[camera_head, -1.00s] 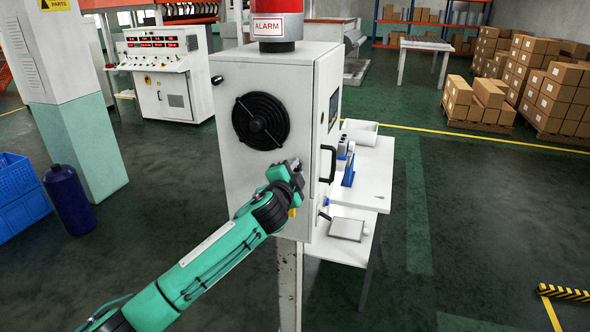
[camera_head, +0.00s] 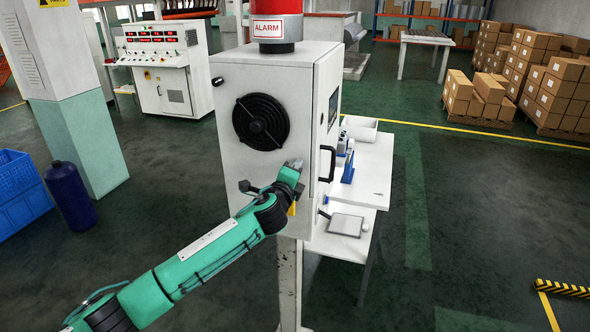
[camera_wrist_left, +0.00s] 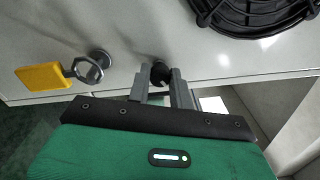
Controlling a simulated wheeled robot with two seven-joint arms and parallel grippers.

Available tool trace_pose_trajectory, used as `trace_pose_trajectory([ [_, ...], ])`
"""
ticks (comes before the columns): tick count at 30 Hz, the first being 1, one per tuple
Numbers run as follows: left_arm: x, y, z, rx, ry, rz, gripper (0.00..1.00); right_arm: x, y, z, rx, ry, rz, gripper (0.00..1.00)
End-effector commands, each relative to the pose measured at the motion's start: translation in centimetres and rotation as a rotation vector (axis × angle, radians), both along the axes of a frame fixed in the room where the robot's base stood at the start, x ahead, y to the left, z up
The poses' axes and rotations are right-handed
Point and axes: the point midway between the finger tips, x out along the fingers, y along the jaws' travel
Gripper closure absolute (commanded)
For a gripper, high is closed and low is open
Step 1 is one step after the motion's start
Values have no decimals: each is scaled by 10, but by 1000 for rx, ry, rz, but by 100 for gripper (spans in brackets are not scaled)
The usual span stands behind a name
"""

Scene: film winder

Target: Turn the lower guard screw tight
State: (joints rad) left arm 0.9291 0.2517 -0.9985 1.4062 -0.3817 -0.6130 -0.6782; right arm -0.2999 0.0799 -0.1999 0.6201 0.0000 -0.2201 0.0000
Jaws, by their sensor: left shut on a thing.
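The round black fan guard (camera_head: 260,121) is on the front of the white cabinet (camera_head: 235,190); part of it also shows at the top right of the left wrist view (camera_wrist_left: 245,12). My left gripper (camera_head: 293,165) is at the cabinet face, below and right of the guard. In the left wrist view, the fingers of my left gripper (camera_wrist_left: 161,86) are closed around the dark lower guard screw (camera_wrist_left: 159,72). In the head view the gripper hides this screw. My right gripper is in neither view.
A yellow tag (camera_wrist_left: 41,76) hangs from a metal ring at a lock (camera_wrist_left: 98,58) close beside the fingers. A black door handle (camera_head: 327,163) sticks out on the cabinet's right. A white table (camera_head: 375,180) stands behind it. Open floor lies right.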

Motion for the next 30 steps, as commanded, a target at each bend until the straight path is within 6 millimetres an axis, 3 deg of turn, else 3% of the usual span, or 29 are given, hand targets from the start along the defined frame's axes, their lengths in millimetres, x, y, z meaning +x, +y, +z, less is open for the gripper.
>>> trace_pose_trajectory([
  [17, 0, 0, -2, 37, -9, 0, 100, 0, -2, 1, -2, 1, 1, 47],
  [18, 0, 0, -3, 37, -9, 0, 77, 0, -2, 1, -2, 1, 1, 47],
  [21, 0, 0, -2, 36, -8, 0, 57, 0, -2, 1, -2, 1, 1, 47],
  [30, -1, 0, -1, 36, -10, -1, 57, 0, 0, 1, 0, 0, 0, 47],
])
